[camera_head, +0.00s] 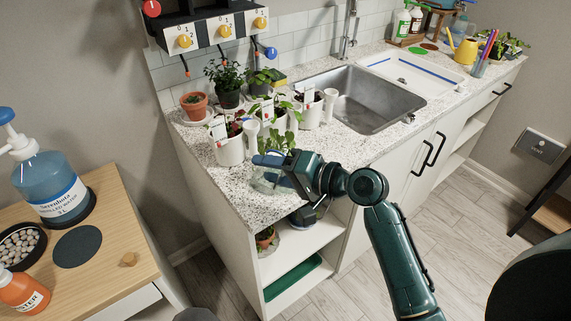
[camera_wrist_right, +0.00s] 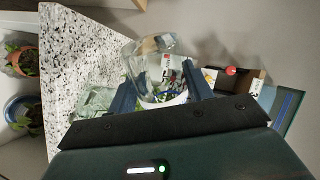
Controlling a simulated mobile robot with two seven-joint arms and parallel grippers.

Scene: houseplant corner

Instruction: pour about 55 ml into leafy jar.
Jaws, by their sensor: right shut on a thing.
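My right gripper (camera_head: 268,160) reaches left over the counter's near-left corner. In the right wrist view its two blue fingers (camera_wrist_right: 160,88) are closed around a clear glass vessel (camera_wrist_right: 150,48). The vessel's contents and tilt are hard to tell. A clear, greenish glass jar (camera_head: 264,182) is on the counter below the fingers; it also shows in the right wrist view (camera_wrist_right: 94,101), left of the fingers. Leaves (camera_head: 277,143) show just behind the gripper; I cannot tell whether they grow from this jar. My left gripper is out of view.
White pots with tagged plants, one at the left (camera_head: 228,152), stand close behind the gripper. A terracotta pot (camera_head: 194,108) is farther back. The sink (camera_head: 365,102) lies to the right. A wooden table (camera_head: 130,225) with a blue water bottle (camera_head: 58,190) stands left. The counter's front edge is close.

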